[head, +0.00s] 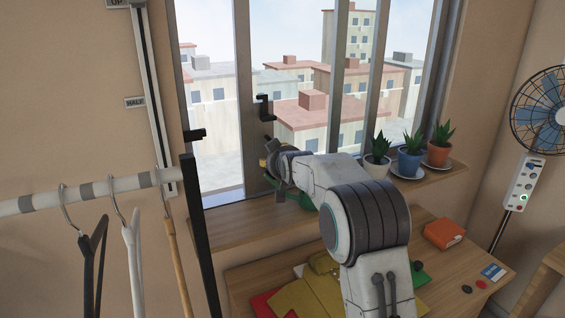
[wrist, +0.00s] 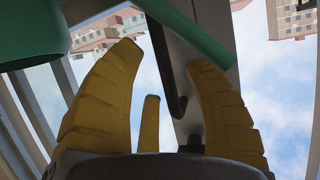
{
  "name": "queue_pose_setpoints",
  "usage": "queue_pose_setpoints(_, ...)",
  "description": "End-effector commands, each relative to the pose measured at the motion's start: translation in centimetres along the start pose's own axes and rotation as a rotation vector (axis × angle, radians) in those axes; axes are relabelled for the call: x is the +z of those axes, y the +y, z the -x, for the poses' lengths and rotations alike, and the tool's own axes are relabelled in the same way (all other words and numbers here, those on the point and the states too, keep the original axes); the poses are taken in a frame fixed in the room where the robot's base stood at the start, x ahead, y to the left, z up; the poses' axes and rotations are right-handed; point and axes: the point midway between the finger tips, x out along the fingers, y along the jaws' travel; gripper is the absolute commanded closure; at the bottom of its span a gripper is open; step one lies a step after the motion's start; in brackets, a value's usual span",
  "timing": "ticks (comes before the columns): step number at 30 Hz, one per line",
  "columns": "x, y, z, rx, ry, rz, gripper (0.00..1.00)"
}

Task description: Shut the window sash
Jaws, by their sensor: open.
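The window sash's upright (head: 245,85) stands to the right of the left window jamb (head: 179,80), with a gap between them. A black handle (head: 265,107) is on the sash upright. My gripper (head: 267,165) is at the sash's lower left part, below the handle in the head view. In the wrist view my yellow fingers (wrist: 165,58) are spread apart, and a black bar (wrist: 160,60), apparently the handle, shows between them. Whether they touch it I cannot tell. A black catch (head: 194,134) sits on the left jamb.
A green object (head: 300,198), perhaps a watering can, is on the sill behind my arm; its body (wrist: 28,35) and spout (wrist: 190,32) cross the wrist view close by. Potted plants (head: 408,155) stand on the right sill. A clothes rail (head: 90,190) is at left.

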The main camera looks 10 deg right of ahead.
Motion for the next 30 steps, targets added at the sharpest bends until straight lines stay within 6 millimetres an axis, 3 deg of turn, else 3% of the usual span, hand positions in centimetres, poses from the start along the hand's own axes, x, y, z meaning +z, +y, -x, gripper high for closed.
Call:
queue_pose_setpoints(15,-0.1,0.0,7.8,0.000,0.002,0.000,0.53)
queue_pose_setpoints(21,-0.1,0.0,9.4,0.000,0.002,0.000,0.53)
queue_pose_setpoints(30,0.0,0.0,10.0,0.000,0.001,0.000,0.53)
